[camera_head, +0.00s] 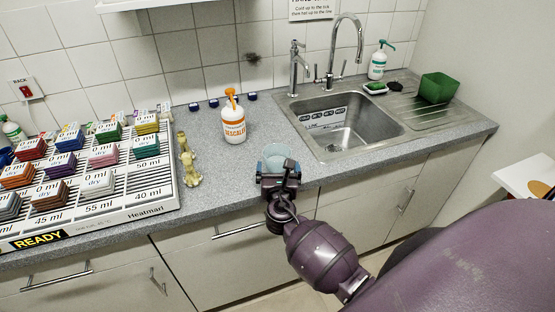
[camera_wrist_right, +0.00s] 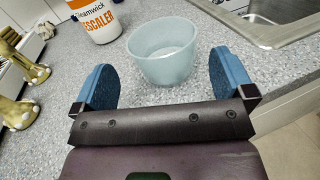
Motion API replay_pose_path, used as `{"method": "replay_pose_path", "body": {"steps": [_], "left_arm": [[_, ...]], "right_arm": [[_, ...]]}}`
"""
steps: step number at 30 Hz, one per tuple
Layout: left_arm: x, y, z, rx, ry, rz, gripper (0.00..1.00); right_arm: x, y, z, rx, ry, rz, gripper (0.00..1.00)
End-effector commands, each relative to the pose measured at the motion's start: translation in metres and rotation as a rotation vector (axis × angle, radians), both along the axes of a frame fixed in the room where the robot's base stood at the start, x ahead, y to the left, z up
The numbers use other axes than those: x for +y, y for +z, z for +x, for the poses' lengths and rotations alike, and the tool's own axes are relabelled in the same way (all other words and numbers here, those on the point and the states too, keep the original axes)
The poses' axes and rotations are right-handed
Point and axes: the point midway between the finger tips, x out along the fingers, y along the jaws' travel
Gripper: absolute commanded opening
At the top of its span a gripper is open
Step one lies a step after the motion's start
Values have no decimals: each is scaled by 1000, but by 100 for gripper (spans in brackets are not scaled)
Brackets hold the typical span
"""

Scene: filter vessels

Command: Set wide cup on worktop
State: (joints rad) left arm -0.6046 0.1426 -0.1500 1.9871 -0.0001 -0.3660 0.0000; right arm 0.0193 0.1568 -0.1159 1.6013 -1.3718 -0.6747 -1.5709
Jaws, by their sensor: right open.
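The wide cup is a pale blue-green, translucent cup (camera_head: 277,151) standing upright on the grey speckled worktop (camera_head: 330,172) near its front edge. It also shows in the right wrist view (camera_wrist_right: 162,62), empty as far as I can see. My right gripper (camera_head: 277,167) is open at the near side of the cup, partly covering it in the head view. In the right wrist view its blue fingers (camera_wrist_right: 163,78) are spread to either side of the cup's near part, with visible gaps and no contact. My left gripper is not in view.
A descaler bottle (camera_head: 233,123) stands behind and left of the cup. Yellowish figurine-like objects (camera_head: 188,160) stand beside a white rack (camera_head: 160,207) of coloured blocks. The sink (camera_head: 345,122) lies to the right, with a green container (camera_head: 437,88) on its drainer.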

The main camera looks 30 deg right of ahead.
Motion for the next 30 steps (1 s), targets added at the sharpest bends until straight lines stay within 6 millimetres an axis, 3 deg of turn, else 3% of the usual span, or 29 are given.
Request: {"method": "replay_pose_path", "body": {"steps": [7, 17, 20, 23, 30], "left_arm": [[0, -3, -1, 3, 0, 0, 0], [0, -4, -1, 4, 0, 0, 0], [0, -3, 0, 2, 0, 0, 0], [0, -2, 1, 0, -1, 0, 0], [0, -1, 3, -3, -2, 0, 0]], "right_arm": [[23, -1, -39, 0, -1, 1, 100], [35, -6, -62, -7, 4, 61, 100], [33, -22, -75, -32, 13, 242, 100], [33, -46, -95, -79, 9, 546, 100], [44, -94, -154, -255, -121, 1399, 100]]}}
